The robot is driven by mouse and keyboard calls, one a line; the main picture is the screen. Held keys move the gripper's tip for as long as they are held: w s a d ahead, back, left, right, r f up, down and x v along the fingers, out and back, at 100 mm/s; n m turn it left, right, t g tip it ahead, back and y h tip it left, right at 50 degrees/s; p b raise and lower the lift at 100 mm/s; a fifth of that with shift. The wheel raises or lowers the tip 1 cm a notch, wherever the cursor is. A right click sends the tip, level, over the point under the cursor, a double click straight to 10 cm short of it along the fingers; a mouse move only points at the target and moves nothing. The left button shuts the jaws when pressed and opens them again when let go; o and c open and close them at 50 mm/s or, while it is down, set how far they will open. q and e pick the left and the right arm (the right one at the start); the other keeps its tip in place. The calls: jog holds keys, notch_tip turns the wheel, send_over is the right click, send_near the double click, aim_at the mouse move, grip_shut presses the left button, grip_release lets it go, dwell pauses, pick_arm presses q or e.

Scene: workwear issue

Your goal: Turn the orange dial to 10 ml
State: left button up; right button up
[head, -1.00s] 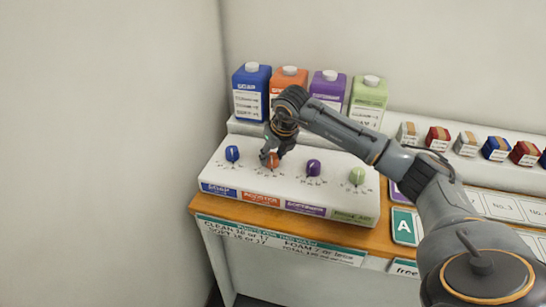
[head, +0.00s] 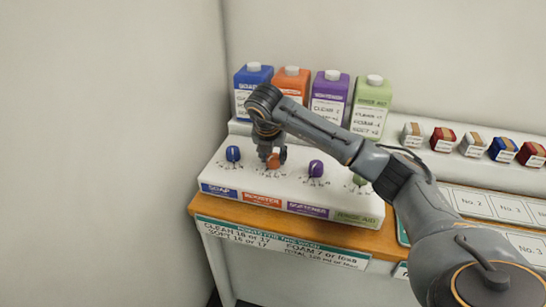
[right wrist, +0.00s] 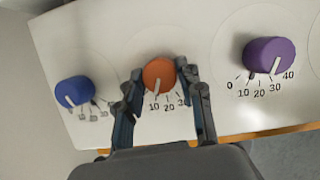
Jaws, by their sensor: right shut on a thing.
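The orange dial (head: 273,161) is second from the left on the white dispenser panel (head: 225,172). My right gripper (head: 271,158) comes down on it from above. In the right wrist view the fingers of my right gripper (right wrist: 161,73) are shut on the left and right sides of the orange dial (right wrist: 158,75). Its white pointer line points down and slightly left, at or very near the 10 mark. The 20 shows beside it; 30 is partly covered by a finger and the low end of the scale is hidden. My left gripper is not in view.
A blue dial (right wrist: 74,92) is left of the orange one, a purple dial (right wrist: 268,54) right. A green dial (head: 359,180) is partly behind my arm. Coloured cartons (head: 330,95) stand behind the panel. Small boxes (head: 472,144) line the shelf at right.

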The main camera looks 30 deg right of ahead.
dwell(0.3)
jog(key=o, duration=1.2)
jog(key=shift+c, duration=0.2)
jog(key=v, duration=1.2)
jog(key=shift+w, duration=0.1)
